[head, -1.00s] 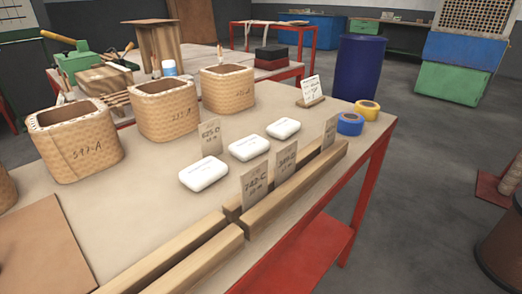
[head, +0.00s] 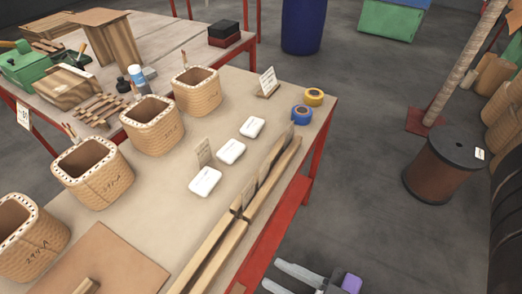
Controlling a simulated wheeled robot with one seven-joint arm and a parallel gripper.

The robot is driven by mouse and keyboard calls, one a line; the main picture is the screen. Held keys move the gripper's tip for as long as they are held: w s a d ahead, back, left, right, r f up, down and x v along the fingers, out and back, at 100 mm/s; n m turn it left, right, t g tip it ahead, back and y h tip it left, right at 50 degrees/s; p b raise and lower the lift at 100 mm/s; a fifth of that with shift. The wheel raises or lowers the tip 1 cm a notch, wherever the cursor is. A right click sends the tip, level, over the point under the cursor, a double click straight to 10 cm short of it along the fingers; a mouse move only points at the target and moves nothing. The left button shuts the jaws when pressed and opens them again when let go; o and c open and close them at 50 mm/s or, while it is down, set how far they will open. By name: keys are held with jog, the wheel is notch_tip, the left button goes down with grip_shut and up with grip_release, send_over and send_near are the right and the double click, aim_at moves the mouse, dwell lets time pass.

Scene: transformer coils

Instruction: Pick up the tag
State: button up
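Several small tan tags stand on the table (head: 172,190). One tag (head: 204,152) stands alone behind the white blocks. Others, including a front tag (head: 249,191) and a middle tag (head: 264,170), stand upright along the wooden rails (head: 268,187) near the table's right edge. Their writing is too small to read now. My gripper (head: 270,272) shows at the bottom edge, to the right of the table and apart from the tags. Its two grey fingers are spread with nothing seen between them; part of it is cut off by the frame.
Three white blocks (head: 231,151) lie beside the rails. Woven coils (head: 93,172) line the table's left side. Blue tape (head: 301,115), yellow tape (head: 314,97) and a card on a stand (head: 267,83) sit at the far end. A brown spool (head: 443,165) stands on the floor at right.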

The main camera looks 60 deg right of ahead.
jog(key=w+a+r+m+p, duration=0.15)
jog(key=w+r+p, duration=0.25)
jog(key=r+p, duration=0.4)
jog(key=w+a+r+n+y+p, duration=0.2)
jog(key=w+a+r+n, duration=0.15)
jog(key=w+r, duration=0.45)
jog(key=w+a+r+n+y+p, duration=0.1)
jog(key=w+a+r+n+y, duration=0.2)
jog(key=w, duration=0.8)
jog(key=w+a+r+n+y+p, duration=0.15)
jog(key=w+a+r, duration=0.25)
jog(key=w+r, duration=0.5)
jog(key=n+g+h, duration=0.6)
jog(key=n+g, duration=0.7)
jog(key=g, duration=0.2)
send_over(264, 162)
notch_tip(264, 162, down, 20)
jog(key=shift+d, duration=0.15)
jog(key=shift+f+p, duration=1.05)
jog(key=shift+f, duration=2.75)
grip_shut()
